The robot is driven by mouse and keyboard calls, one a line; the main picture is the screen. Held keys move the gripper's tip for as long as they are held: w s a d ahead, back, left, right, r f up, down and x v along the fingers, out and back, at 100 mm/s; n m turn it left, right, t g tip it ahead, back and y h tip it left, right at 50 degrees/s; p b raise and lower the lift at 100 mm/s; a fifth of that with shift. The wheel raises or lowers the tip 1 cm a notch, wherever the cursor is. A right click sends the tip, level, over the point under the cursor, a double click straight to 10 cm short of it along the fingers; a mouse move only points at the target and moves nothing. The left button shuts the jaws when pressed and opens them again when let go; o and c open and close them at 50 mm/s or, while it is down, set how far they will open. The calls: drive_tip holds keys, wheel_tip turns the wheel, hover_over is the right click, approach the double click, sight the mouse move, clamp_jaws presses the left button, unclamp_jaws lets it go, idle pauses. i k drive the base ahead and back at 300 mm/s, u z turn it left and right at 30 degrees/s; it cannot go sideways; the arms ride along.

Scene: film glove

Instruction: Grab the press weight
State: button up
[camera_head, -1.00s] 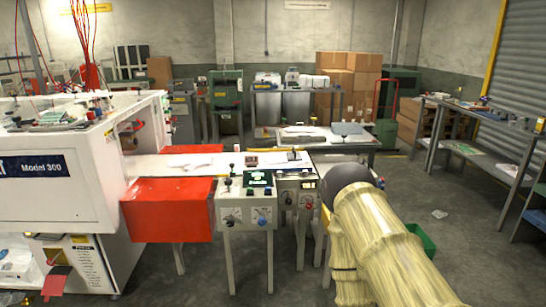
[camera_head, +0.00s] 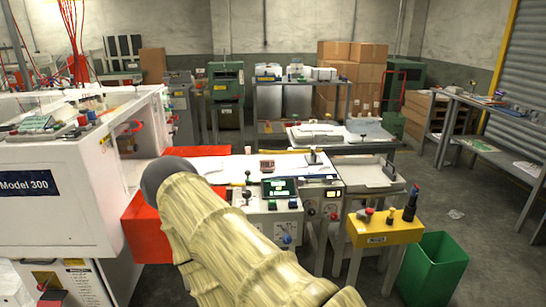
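My arm, in its pale yellow sleeve with a dark rounded joint, crosses the lower middle of the view. My gripper does not show. I cannot pick out the press weight for certain. A small dark piece with an upright knob (camera_head: 313,156) stands at the far edge of the white work surface (camera_head: 215,168). A small dark red block with lettering (camera_head: 267,162) stands left of it. My arm hides part of the machine front.
A control panel (camera_head: 280,189) with knobs and a green screen stands right of my arm. A green bin (camera_head: 433,268) is at the lower right. A large white machine (camera_head: 60,155) and a red box (camera_head: 147,232) are at left. Open floor lies at right.

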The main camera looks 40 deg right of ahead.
sight(313, 159)
drive_tip(key=i, duration=0.75)
drive_tip(key=z, duration=0.9)
drive_tip(key=i, duration=0.7)
drive_tip(key=z, duration=0.7)
